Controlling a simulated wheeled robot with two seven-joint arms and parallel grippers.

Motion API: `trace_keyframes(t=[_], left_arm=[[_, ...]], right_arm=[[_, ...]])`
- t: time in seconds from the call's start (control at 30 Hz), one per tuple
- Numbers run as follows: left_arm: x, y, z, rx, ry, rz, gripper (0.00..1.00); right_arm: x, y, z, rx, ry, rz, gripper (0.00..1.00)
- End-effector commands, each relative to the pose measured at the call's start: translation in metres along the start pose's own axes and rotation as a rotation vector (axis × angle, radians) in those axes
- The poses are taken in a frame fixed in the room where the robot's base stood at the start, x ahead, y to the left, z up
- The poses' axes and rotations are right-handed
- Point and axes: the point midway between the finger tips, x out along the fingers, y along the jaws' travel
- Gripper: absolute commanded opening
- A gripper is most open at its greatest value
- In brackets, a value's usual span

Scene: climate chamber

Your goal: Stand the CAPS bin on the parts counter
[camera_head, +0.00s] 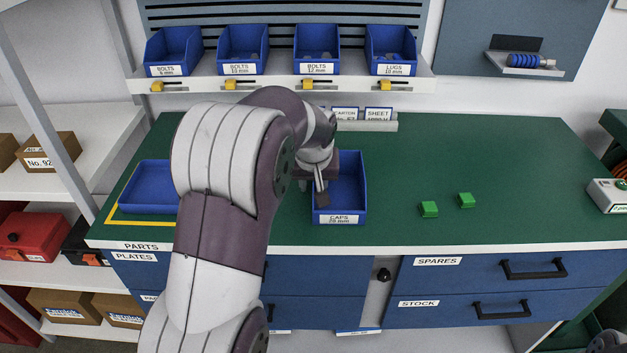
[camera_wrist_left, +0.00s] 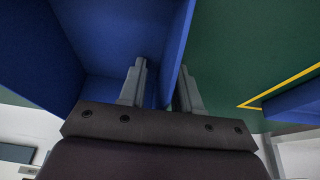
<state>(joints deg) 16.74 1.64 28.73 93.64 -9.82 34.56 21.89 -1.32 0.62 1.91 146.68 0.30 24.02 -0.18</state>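The blue CAPS bin (camera_head: 340,219) is on the green top of the parts counter (camera_head: 450,165), near the front edge and mid-width, upright with its label facing front. My left gripper (camera_head: 321,190) is at its left wall, pointing down. In the left wrist view, the fingers (camera_wrist_left: 160,88) straddle the bin wall (camera_wrist_left: 178,45), one inside and one outside, with a gap showing beside the wall, so they look open. My forearm hides part of the counter left of the bin. My right gripper is not in view.
A blue tray (camera_head: 148,184) sits in a yellow outline (camera_head: 118,214) at the counter's left. Two green blocks (camera_head: 429,209) lie right of the bin. Small signs (camera_head: 378,114) stand behind it. A shelf (camera_head: 290,82) with labelled blue bins hangs above. The counter's right middle is clear.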

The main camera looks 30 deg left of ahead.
Motion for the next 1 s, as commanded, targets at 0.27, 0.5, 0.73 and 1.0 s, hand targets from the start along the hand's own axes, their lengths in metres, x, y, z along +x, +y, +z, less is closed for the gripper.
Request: trace_keyframes(t=[0.27,0.5,0.73,1.0], left_arm=[[-0.011,0.000,-0.003,0.000,0.003,0.001,0.33],[-0.074,0.001,-0.003,0.002,0.005,0.001,0.33],[-0.117,0.000,-0.002,0.000,0.002,0.001,0.33],[-0.123,0.000,-0.001,0.000,0.000,0.000,0.33]], right_arm=[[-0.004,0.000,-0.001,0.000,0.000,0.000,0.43],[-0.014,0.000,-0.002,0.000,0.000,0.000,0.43],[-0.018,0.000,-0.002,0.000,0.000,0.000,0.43],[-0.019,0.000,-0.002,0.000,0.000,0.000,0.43]])
